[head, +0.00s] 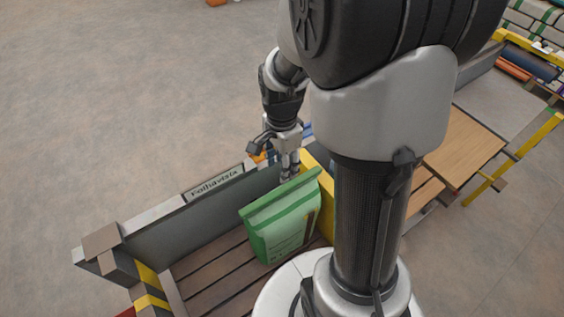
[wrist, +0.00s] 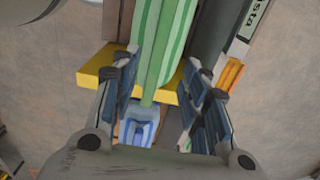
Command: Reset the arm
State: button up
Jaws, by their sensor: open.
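My gripper (head: 288,168) points down at the top edge of a green and white sack (head: 285,225) in the head view. The sack stands upright, leaning slightly, on a slatted wooden floor. In the wrist view my gripper (wrist: 163,88) is open, with its dark finger pads spread to either side of the sack's thin green top seam (wrist: 150,75). The striped sack (wrist: 168,35) shows beyond the fingers. I cannot tell whether either pad touches it. My upper arm hides part of the area right of the sack.
A grey wall (head: 190,225) with a lettered sign (head: 215,183) borders the slatted floor (head: 215,270). A yellow part (head: 318,190) stands close by the sack. A wooden-topped table (head: 460,145) with yellow rails is at right. Open floor (head: 110,110) lies at left.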

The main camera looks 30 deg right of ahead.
dwell(0.3)
jog(key=s+a+r+n+t+b, duration=0.2)
jog(key=s+a+r+n+b, duration=0.2)
jog(key=n, duration=0.4)
jog(key=s+a+r+n+t+b, duration=0.2)
jog(key=s+a+r+n+b, duration=0.2)
jog(key=s+n, duration=0.5)
jog(key=a, duration=0.2)
jog(key=shift+s+a+n+t+b, duration=0.3)
jog(key=shift+a+b, duration=0.05)
jog(key=shift+a, duration=0.05)
jog(key=shift+d, duration=0.1)
jog(key=shift+c, duration=0.9)
jog(key=shift+d, duration=0.1)
